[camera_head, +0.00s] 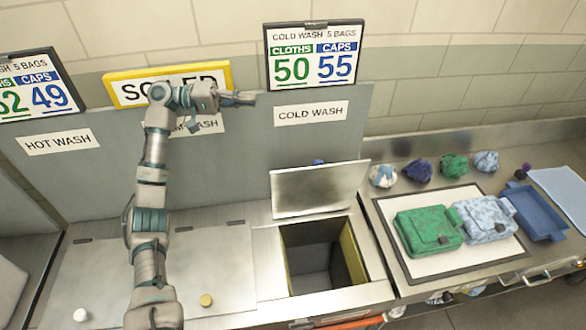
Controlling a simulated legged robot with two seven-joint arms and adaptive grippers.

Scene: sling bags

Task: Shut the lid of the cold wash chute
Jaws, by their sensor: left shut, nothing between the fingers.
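The cold wash chute (286,262) is an open square hole in the metal counter, below the "COLD WASH" label (310,113). Its metal lid (318,190) stands raised and tilted back at the rear edge of the hole. The inside looks dark with a yellowish strip on the right wall. My left gripper (246,98) is shut and empty, up in front of the back panel, above and to the left of the raised lid and apart from it. My right gripper is not in view.
Flat metal covers (200,265) lie left of the hole, with a yellow knob (206,300) and a white knob (80,314). Several balled cloths (454,166) sit behind.

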